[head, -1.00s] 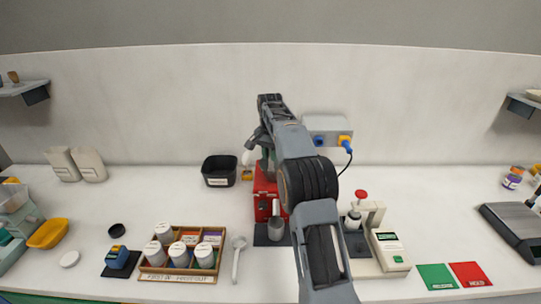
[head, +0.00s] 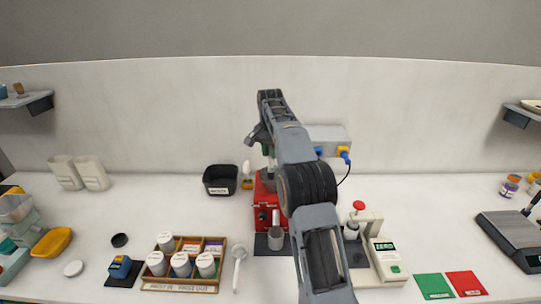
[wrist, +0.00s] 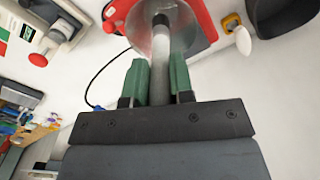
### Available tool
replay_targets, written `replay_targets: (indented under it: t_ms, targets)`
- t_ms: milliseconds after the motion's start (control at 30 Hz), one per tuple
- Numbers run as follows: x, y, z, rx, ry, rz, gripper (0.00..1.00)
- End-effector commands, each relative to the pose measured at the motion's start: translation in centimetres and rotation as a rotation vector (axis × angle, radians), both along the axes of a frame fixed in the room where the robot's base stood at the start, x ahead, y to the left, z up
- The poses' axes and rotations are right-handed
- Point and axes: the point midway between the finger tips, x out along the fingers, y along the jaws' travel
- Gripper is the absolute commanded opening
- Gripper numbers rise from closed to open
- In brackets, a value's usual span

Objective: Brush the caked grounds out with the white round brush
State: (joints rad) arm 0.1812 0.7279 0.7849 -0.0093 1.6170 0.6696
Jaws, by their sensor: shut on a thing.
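My gripper (wrist: 162,70) has green fingers shut on a pale grey rod with a whiter band, which I take to be the white round brush (wrist: 160,42). Its far end reaches into the round, shiny opening (wrist: 140,32) of the red grinder (wrist: 197,25), in the wrist view. The bristles and any caked grounds are hidden there. In the head view the red grinder (head: 264,203) stands mid-counter, with my arm partly in front of it. A grey metal cup (head: 276,240) stands at its front.
A black bin (head: 220,180) and a white oval-topped piece in a yellow holder (head: 247,184) stand behind left. A wooden tray of white jars (head: 180,287) and a white spoon (head: 238,265) lie front left. A scale-like device (head: 387,260) is at right.

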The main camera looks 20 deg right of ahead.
Motion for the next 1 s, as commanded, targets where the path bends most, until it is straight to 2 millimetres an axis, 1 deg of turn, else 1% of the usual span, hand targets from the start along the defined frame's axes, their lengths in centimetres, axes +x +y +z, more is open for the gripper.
replay_targets:
  t_ms: [333,700,1000]
  targets:
    - [0.0,0.0,0.2,-0.001,-0.001,0.0,0.0]
    - [0.0,0.0,2.8,-0.001,-0.002,0.0,0.0]
    - [0.0,0.0,3.1,0.0,0.0,0.0,0.0]
